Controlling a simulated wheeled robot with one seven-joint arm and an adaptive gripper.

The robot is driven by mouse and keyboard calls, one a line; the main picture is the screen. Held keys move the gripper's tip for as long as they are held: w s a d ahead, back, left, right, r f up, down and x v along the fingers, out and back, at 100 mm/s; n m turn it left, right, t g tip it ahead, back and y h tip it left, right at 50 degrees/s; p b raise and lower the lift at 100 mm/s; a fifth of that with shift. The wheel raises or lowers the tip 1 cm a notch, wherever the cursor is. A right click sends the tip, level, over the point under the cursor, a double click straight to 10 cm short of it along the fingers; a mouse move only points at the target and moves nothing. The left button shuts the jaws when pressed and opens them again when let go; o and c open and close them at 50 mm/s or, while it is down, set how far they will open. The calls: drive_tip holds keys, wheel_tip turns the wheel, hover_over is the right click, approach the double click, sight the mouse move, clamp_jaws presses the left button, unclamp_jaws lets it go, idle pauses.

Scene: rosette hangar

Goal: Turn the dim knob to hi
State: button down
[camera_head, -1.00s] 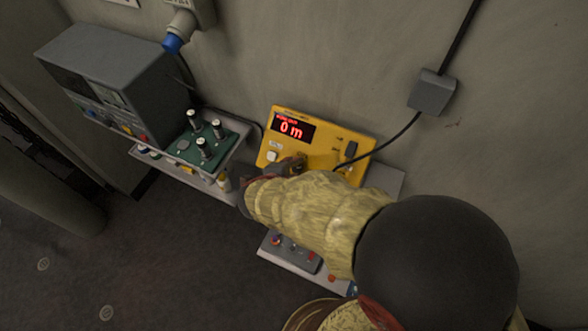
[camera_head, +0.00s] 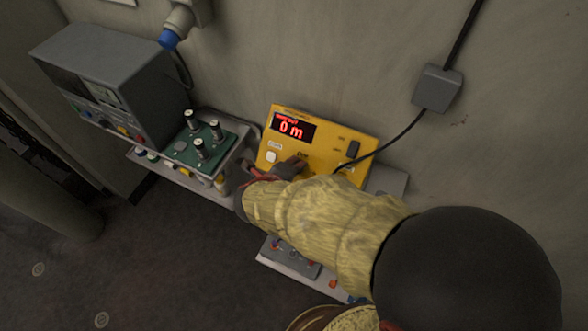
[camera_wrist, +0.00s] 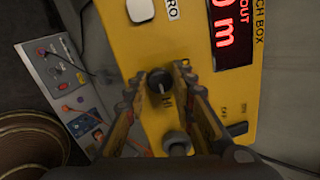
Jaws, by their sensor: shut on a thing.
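The yellow box (camera_head: 330,130) stands against the wall, with a red "0 m" display (camera_head: 292,129). It also fills the middle of the wrist view (camera_wrist: 130,55). The black dim knob (camera_wrist: 160,80) is on its face, with a pale pointer line toward the lower side of the picture, near partly hidden lettering. My gripper (camera_wrist: 162,78) has its two fingers on either side of this knob and is shut on it. In the head view my gripper (camera_head: 291,167) reaches the box's lower face and hides the knob.
A round grey fitting (camera_wrist: 177,143) sits on the box close below the knob. A black switch (camera_head: 352,149) is at the box's right, with a cable passing nearby. A green panel with upright posts (camera_head: 195,145) is to the left. A small control panel (camera_head: 285,262) lies below my arm.

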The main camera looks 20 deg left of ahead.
idle(0.3)
drive_tip(key=c, duration=1.6)
unclamp_jaws()
drive_tip(key=shift+o, duration=0.5)
drive_tip(key=v, duration=1.2)
